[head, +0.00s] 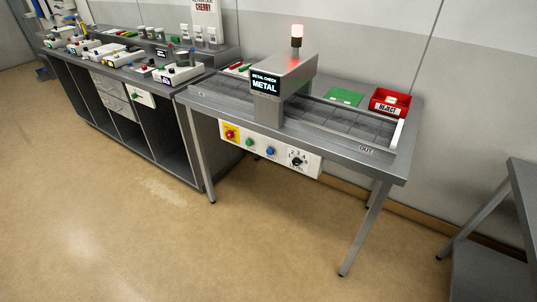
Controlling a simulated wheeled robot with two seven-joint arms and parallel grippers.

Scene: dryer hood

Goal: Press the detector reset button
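The metal detector (282,85) stands over a conveyor on a grey steel table. A white control panel (310,163) is on the table's front edge. From left to right it carries a red button (229,134) on a yellow plate, a green button (250,142), a blue button (270,151) and a black rotary knob (296,161). The button labels are too small to read, so I cannot tell which one is marked reset. Neither gripper is in view.
A red REJECT bin (390,103) and a green sheet (344,97) lie at the table's back right. A long bench (151,113) with several devices stands at the left. Another grey table (520,190) is at the right edge. The floor (150,230) in front is clear.

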